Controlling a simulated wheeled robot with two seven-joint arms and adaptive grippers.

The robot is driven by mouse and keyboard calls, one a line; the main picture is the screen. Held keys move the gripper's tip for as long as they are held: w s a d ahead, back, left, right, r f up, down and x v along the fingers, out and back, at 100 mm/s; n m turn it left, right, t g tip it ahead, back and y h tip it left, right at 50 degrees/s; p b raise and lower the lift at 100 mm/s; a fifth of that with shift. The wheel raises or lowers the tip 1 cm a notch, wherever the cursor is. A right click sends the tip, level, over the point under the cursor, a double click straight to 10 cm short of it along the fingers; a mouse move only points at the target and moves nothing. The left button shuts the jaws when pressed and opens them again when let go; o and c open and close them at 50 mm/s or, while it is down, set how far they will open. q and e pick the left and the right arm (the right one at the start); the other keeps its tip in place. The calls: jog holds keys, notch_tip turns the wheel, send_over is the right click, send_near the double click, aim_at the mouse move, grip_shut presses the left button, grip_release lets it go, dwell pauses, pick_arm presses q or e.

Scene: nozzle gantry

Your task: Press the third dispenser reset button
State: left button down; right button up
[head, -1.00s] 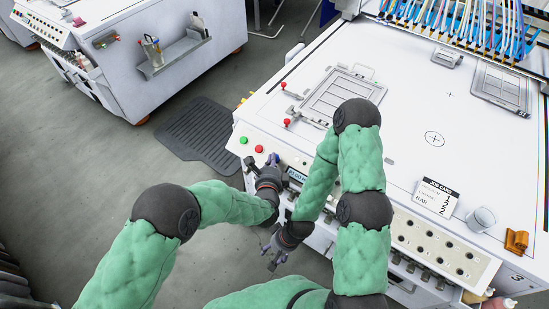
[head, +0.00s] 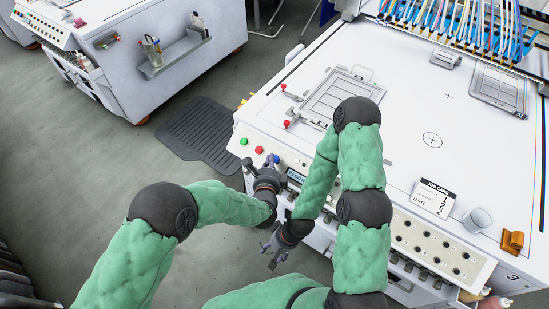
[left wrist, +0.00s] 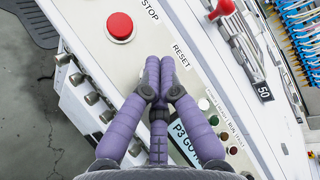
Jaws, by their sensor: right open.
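My left gripper (head: 273,160) is over the left end of the front control panel (head: 410,232). In the left wrist view its two purple fingers (left wrist: 160,62) lie together, shut and empty. Their tips are beside the printed word RESET (left wrist: 182,55); any button at the tips is hidden, and I cannot tell whether they touch the panel. My right gripper (head: 275,253) is open and empty, lower down in front of the machine. Which button is the third dispenser's cannot be told.
A red STOP button (left wrist: 120,27) lies left of the fingers, with a lit display (left wrist: 186,143) and small lamps (left wrist: 213,120) to the right. Red-knobbed levers (head: 287,124) stand on the white top. A job card (head: 433,198) and a cup (head: 478,219) lie farther right.

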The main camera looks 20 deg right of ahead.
pick_arm(q)
jog(key=shift+r, duration=0.1)
jog(key=r+p, duration=0.1)
jog(key=s+a+r+p, duration=0.1)
jog(key=p, duration=0.1)
jog(key=a+r+p, duration=0.1)
jog(key=r, duration=0.1)
jog(key=shift+s+a, duration=0.15)
jog(key=shift+s, duration=0.25)
jog(key=shift+f, duration=0.1)
dwell(0.4)
